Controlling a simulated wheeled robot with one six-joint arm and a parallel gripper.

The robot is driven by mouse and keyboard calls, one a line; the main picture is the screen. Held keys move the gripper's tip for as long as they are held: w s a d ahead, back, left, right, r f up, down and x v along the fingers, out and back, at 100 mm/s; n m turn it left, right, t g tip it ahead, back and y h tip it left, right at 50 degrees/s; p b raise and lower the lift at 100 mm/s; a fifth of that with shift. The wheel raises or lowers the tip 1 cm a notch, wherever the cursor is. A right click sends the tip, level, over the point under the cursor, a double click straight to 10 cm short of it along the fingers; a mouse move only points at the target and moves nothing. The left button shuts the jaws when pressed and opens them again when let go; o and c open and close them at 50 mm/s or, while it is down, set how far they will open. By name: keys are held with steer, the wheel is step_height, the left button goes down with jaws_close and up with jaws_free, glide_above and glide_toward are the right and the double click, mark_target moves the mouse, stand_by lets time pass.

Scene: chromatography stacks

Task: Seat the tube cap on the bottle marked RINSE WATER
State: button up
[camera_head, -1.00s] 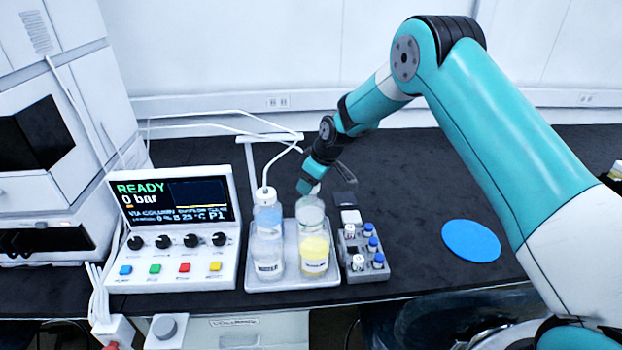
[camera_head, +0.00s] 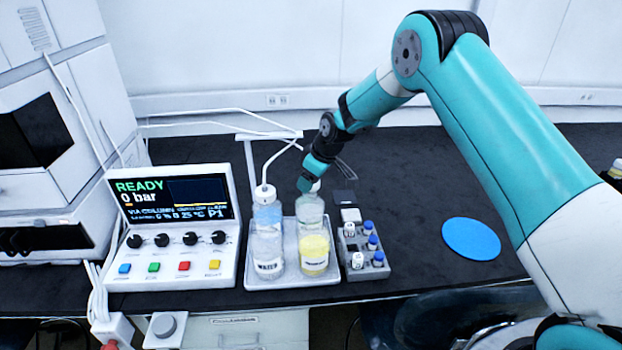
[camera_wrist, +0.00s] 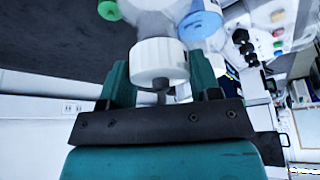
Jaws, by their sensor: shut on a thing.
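My gripper (camera_head: 310,184) is above the back-right bottle (camera_head: 310,207), which looks clear. In the wrist view my gripper (camera_wrist: 160,80) is shut on a white ribbed cap (camera_wrist: 160,60) with a short stub. The cap lines up with the clear bottle's shoulder (camera_wrist: 158,18); I cannot tell whether it is seated. A bottle with blue contents (camera_head: 268,216) stands back left under a white cap (camera_head: 265,194) with a tube. The front-left clear bottle (camera_head: 268,248) has a label reading WATER; any other word is unreadable. The front-right bottle (camera_head: 314,248) holds yellow liquid; its label is unreadable.
The bottles stand close together on a pale tray (camera_head: 292,281). A tube stand (camera_head: 250,170) rises behind them. A vial rack (camera_head: 362,250) is close on the right, and a control panel (camera_head: 175,225) on the left. A blue disc (camera_head: 471,240) lies farther right, with free bench around it.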

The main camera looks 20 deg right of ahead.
steer(key=shift+f, duration=0.1)
steer(key=shift+f+b, duration=0.75)
steer(key=shift+f, duration=0.15)
steer(key=shift+f, duration=0.15)
steer(key=shift+f+b, duration=0.3)
steer(key=shift+b, duration=0.1)
steer(key=o, duration=1.3)
steer(key=shift+c, duration=0.2)
